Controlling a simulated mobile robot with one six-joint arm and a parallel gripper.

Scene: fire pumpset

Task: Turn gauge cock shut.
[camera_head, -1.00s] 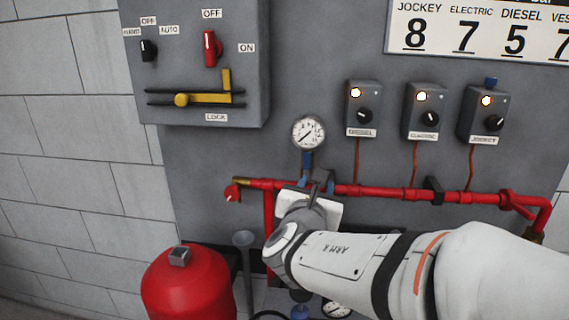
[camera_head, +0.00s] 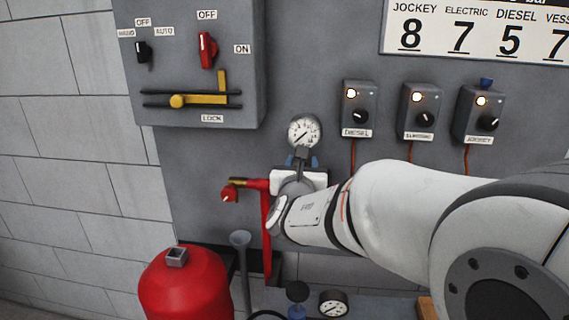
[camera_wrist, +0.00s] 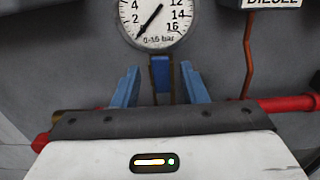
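The round white pressure gauge (camera_head: 305,132) is on the grey panel. It also shows at the top of the wrist view (camera_wrist: 158,20), its needle pointing down-left near the low end. Right below it in the wrist view is the gauge cock with its blue lever (camera_wrist: 161,73), upright and in line with the stem. My gripper (camera_wrist: 160,85) is open, one blue finger on each side of the lever, with gaps showing. In the head view my gripper (camera_head: 302,161) is just below the gauge. My wrist hides the lower part of the cock.
A red pipe (camera_head: 257,184) runs behind my gripper, with a red-handled valve (camera_head: 229,195) at its left end. Grey switch boxes (camera_head: 358,107) are to the right. A control box with a yellow lever (camera_head: 205,99) is upper left. A red tank (camera_head: 187,285) stands below.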

